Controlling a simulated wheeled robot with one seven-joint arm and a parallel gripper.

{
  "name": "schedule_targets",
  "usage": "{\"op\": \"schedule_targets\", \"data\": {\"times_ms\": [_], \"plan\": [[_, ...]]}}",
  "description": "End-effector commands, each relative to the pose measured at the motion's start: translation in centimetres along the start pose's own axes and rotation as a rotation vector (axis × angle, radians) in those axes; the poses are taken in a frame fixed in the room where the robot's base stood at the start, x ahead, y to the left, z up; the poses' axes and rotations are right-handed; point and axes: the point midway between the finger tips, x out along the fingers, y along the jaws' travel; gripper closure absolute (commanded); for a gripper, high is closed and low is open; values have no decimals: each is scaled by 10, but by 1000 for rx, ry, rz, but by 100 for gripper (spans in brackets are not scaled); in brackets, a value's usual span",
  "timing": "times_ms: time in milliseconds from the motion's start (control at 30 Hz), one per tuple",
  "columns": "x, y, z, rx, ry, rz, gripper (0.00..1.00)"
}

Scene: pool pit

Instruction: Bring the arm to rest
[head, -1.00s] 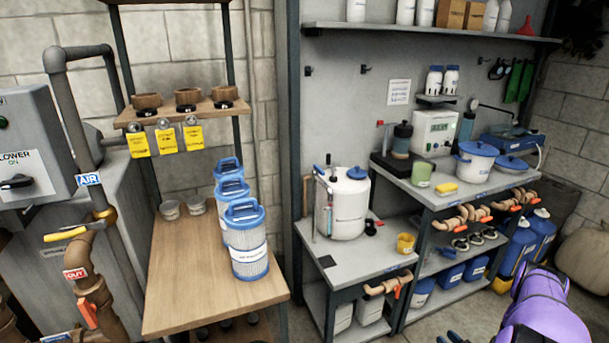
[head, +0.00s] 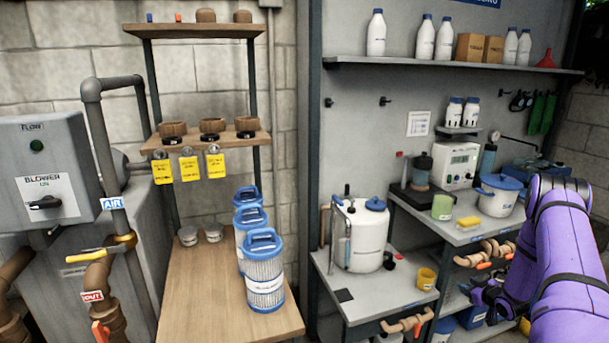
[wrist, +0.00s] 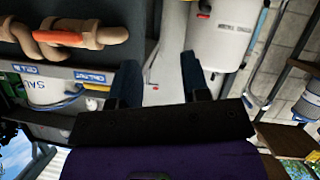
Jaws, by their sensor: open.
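My purple arm (head: 565,240) reaches in from the right of the head view, bent in front of the grey shelves. My gripper (wrist: 158,80) shows in the wrist view with its two dark fingers apart and nothing between them. In the head view the dark gripper (head: 482,296) is partly hidden by the arm. It is in front of the lower shelves, near the pipe fittings with orange handles (head: 486,252). I cannot tell its exact distance from them.
A white tank with a blue cap (head: 362,235) stands on the middle grey bench. Blue-topped filter cartridges (head: 264,275) stand on the wooden table (head: 190,300) at left. A white pot with a blue lid (head: 497,197) is close behind the arm. A blower box (head: 42,165) is at far left.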

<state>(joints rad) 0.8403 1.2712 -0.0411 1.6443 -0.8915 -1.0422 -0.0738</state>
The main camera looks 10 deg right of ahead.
Motion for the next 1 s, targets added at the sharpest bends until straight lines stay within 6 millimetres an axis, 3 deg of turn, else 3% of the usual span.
{"op": "schedule_targets", "data": {"times_ms": [33,100,467,700,1000], "plan": [[2,5,-27,-15,-15,8,57],[2,11,-58,-27,-45,21,57],[-18,13,-212,-58,-180,92,57],[-54,-7,-306,-51,-256,132,57],[-120,-51,-404,-14,-338,162,57]]}}
